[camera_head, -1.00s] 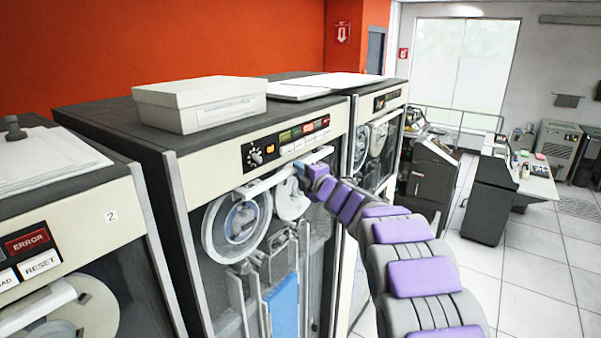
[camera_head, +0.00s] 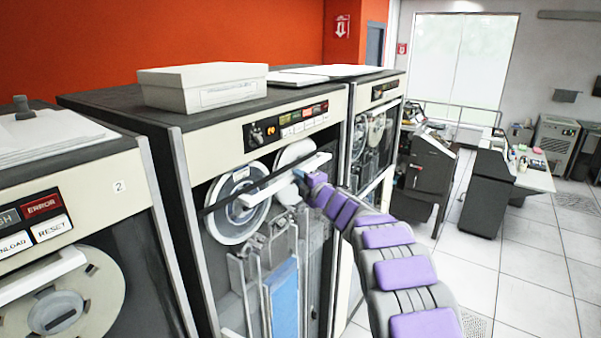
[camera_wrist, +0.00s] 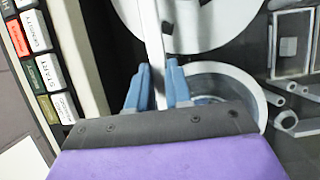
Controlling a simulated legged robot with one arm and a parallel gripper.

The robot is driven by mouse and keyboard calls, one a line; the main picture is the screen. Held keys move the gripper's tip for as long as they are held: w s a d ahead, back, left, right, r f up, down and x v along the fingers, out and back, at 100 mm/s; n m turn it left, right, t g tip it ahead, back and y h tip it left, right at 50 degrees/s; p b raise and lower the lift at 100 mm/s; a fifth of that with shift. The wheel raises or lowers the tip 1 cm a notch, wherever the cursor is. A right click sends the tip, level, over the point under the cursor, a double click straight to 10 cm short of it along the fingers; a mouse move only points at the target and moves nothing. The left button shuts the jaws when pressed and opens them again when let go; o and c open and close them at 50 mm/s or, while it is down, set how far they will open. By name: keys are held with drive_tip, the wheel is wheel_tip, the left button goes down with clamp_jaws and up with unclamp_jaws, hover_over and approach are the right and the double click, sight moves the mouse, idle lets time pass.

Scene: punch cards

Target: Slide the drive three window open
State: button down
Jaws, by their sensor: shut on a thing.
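The middle tape drive has a glass window with a long white handle bar (camera_head: 284,180) across it. The window's top edge sits below the cream control panel (camera_head: 292,126), with an open gap between them showing parts of the reels (camera_head: 238,203). My gripper (camera_head: 300,175) is at the right part of the bar. In the wrist view, my gripper's blue fingers (camera_wrist: 158,88) stand on both sides of the white bar (camera_wrist: 154,45) and are shut on it. The drive's number is not visible.
The drive marked 2 (camera_head: 120,186) stands at the left, with its own window handle. Another drive (camera_head: 376,130) stands close on the right. A white box (camera_head: 203,86) lies on the middle drive. Open tiled floor (camera_head: 520,270) is at the right.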

wheel_tip(320, 180, down, 36)
drive_tip(key=b, duration=2.5)
drive_tip(key=shift+r, duration=0.15)
drive_tip(key=shift+a, duration=0.1)
drive_tip(key=c, duration=1)
unclamp_jaws()
drive_tip(key=shift+a, duration=0.15)
drive_tip(key=shift+c, duration=0.2)
drive_tip(key=shift+s, duration=0.1)
drive_tip(key=p+v, duration=0.2)
drive_tip(key=v, duration=1.5)
